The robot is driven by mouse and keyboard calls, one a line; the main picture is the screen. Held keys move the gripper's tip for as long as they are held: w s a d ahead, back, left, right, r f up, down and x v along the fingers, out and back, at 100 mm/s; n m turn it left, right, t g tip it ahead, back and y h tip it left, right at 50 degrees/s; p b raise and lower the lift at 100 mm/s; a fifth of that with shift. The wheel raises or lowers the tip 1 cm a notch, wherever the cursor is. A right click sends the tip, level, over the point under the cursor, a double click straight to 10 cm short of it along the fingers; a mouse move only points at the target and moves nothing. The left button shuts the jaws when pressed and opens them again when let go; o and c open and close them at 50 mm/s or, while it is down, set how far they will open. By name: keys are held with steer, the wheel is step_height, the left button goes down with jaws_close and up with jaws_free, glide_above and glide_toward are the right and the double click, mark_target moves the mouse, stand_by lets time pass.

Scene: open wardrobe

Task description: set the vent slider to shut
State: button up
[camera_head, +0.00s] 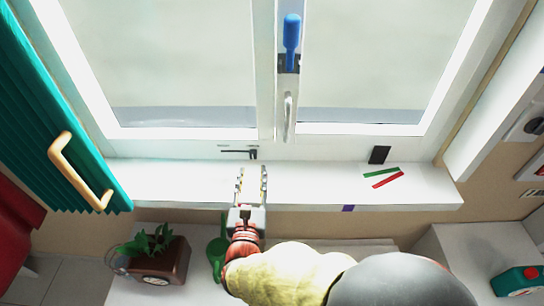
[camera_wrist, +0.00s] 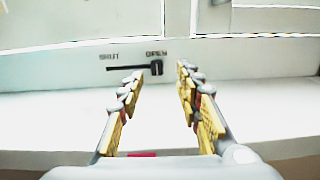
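The vent slider is a small dark knob (camera_wrist: 157,68) on a thin black slot in the white window frame. In the wrist view the slot has the word SHUT at its left end and OPEN at its right end. The knob sits at the right end, under OPEN. In the head view the slider (camera_head: 252,154) is on the lower frame, just above the sill. My gripper (camera_head: 252,170) is open and empty over the sill, just in front of the slider. In the wrist view the knob appears between the fingertips (camera_wrist: 158,74), which look apart from it.
A blue-gripped window handle (camera_head: 291,32) is above. A black block (camera_head: 379,155) and green and red strips (camera_head: 381,172) are to the right on or near the sill (camera_head: 320,189). A teal shutter (camera_head: 50,110) is at left. A potted plant (camera_head: 152,262) and green watering can (camera_head: 217,254) stand below.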

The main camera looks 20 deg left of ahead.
mark_target(252, 154)
steer(key=shift+w+a+f, duration=0.1)
steer(key=shift+a+f, duration=0.05)
steer(key=shift+a, duration=0.15)
steer(key=b+x, duration=0.2)
steer(key=x, duration=0.5)
steer(key=shift+w+a, duration=0.15)
steer(key=shift+w, duration=0.05)
steer(key=shift+c, duration=1.3)
jaws_close()
